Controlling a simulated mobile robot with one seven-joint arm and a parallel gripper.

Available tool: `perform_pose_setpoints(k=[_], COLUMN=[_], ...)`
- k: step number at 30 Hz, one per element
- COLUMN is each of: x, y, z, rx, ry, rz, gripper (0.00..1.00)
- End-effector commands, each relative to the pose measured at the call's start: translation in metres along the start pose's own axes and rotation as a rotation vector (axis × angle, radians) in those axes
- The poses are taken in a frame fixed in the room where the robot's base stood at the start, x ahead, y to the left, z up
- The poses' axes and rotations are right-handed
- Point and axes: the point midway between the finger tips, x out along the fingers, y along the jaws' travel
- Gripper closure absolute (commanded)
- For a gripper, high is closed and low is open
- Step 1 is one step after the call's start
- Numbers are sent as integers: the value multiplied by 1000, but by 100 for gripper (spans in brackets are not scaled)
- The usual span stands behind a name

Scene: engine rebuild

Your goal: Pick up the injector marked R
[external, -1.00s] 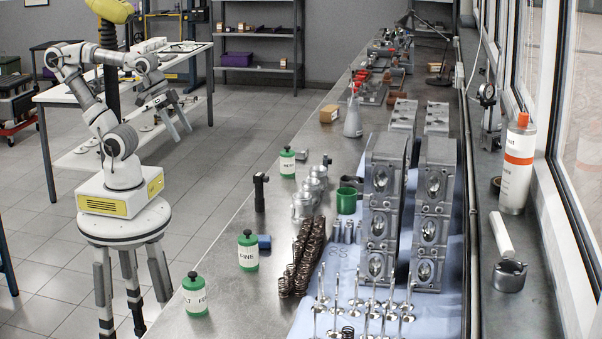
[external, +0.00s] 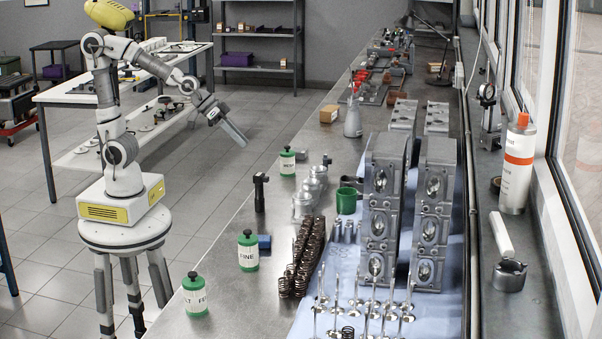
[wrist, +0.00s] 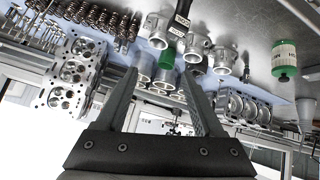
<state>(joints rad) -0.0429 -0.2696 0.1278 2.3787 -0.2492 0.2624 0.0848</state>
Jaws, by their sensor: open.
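A black part with a white label, possibly an injector (external: 260,192), stands on the bench near its left edge. It also shows at the top of the wrist view (wrist: 182,22), but I cannot read an R on it. My gripper (external: 230,130) is in the air above the floor, left of the bench and well apart from the part. In the wrist view my gripper (wrist: 157,73) is open, with nothing between its fingers.
Green labelled jars (external: 248,251) stand along the bench's near edge. Coil springs (external: 305,255), several valves (external: 365,308), a green cup (external: 347,201) and cylinder heads (external: 380,205) crowd the middle. A spray bottle (external: 353,120) stands farther back. Floor between my base and bench is clear.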

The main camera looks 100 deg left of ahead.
Motion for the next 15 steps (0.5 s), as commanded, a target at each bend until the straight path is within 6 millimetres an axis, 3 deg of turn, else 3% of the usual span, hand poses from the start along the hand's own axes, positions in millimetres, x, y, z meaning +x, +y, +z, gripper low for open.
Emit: perform_pose_setpoints(k=[1,6,12,15], x=[23,80,133,149], y=[-13,-64,-142,-178], z=[-5,-30,-42,-42], rx=[-33,-126,-188,-196], ry=[27,154,302,364], rz=[-28,-145,-343,-442], gripper=[31,31,31,31])
